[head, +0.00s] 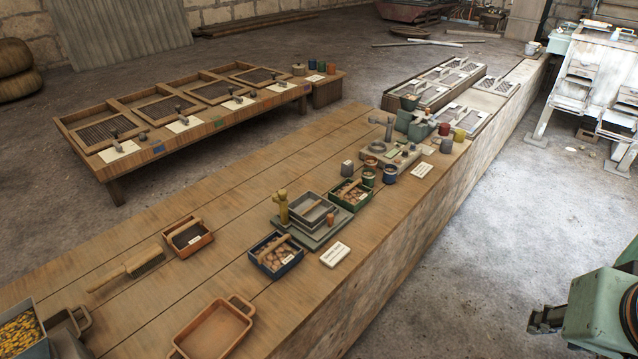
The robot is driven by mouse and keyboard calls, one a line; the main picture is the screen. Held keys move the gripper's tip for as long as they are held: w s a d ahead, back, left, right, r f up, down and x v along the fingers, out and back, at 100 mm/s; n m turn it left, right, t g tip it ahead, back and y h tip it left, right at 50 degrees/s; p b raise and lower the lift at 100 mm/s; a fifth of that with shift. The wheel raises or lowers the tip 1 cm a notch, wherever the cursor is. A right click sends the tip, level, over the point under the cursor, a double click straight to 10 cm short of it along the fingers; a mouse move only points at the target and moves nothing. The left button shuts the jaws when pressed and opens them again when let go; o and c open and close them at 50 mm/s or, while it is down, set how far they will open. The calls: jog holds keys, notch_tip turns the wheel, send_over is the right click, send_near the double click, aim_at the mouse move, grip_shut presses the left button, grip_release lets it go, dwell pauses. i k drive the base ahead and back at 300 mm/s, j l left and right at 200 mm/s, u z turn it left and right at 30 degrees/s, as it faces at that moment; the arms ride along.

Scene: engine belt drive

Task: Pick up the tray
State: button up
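An empty orange-brown tray (176,344) with a loop handle at each end lies on the near part of the long wooden bench, at the bottom of the head view. Its near end is close to the lower picture edge. My gripper (536,320) is at the lower right, over the floor beside the bench and well apart from the tray. Its dark fingers are small and seen from the side, so I cannot tell whether they are open or shut. Nothing shows between them.
A brush (128,270), a small red box (190,254), a blue box (257,258) of brown lumps and a white card (335,254) lie around the tray. A grey bin (44,348) of yellow bits stands left. The bench top between these is bare.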

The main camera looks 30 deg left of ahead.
aim_at(217, 330)
jog(key=u, duration=2.4)
